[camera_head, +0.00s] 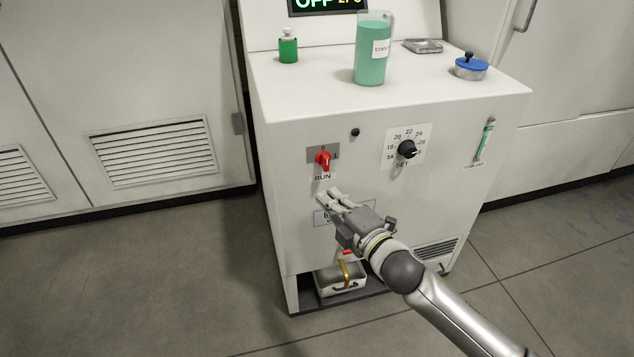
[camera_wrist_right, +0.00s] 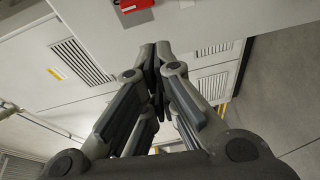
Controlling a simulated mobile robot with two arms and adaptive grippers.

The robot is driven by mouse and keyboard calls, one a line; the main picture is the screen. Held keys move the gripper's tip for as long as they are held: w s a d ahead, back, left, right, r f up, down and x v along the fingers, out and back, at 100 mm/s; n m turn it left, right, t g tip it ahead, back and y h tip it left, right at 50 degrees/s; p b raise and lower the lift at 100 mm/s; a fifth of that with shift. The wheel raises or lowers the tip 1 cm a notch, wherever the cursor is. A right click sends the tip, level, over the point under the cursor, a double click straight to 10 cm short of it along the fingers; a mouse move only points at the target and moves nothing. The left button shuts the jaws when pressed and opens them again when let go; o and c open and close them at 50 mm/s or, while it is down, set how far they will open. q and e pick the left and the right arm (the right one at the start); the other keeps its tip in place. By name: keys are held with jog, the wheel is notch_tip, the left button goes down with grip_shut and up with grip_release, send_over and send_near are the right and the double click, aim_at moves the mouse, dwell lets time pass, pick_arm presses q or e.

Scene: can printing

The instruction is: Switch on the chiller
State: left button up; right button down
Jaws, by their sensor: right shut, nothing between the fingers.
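The chiller (camera_head: 285,230) is a white cabinet in the middle of the head view. Its red rotary switch (camera_head: 323,159) sits on a grey plate marked 0 and 1, above a RUN label. The display (camera_head: 330,4) at the top reads OFF. My right gripper (camera_head: 331,194) is shut and empty, in front of the panel just below the red switch and apart from it. In the right wrist view the red switch (camera_wrist_right: 130,18) shows at the top, beyond the closed fingertips (camera_wrist_right: 155,50). My left gripper is not in view.
A black SET dial (camera_head: 406,149) is right of the switch. On the chiller's top stand a green coolant jar (camera_head: 372,60), a small green bottle (camera_head: 288,46) and a blue-lidded pot (camera_head: 470,67). A tray (camera_head: 342,281) sits low in the base. Floor is clear at left.

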aim_at(325, 162)
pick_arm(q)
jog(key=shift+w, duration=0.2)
pick_arm(e)
jog(key=shift+s+a+r+n+y, duration=0.25)
jog(key=shift+a+r+n, duration=0.1)
jog(key=shift+r, duration=0.2)
jog(key=shift+s+a+r+n+y, duration=0.15)
jog(key=shift+s+a+r+n, duration=0.15)
jog(key=shift+r, duration=0.25)
jog(key=shift+w, duration=0.15)
jog(key=w+a, duration=0.1)
jog(key=w, duration=0.2)
jog(key=w+a, duration=0.1)
jog(key=w, duration=0.2)
jog(key=w+a+b, duration=0.1)
jog(key=w, duration=0.1)
jog(key=shift+w+a, duration=0.15)
jog(key=shift+w, duration=0.25)
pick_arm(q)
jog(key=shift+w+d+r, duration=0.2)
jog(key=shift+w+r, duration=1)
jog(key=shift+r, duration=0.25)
pick_arm(e)
jog(key=shift+w+d, duration=0.15)
jog(key=shift+d, duration=0.35)
jog(key=shift+d+m, duration=0.1)
jog(key=shift+m, duration=0.25)
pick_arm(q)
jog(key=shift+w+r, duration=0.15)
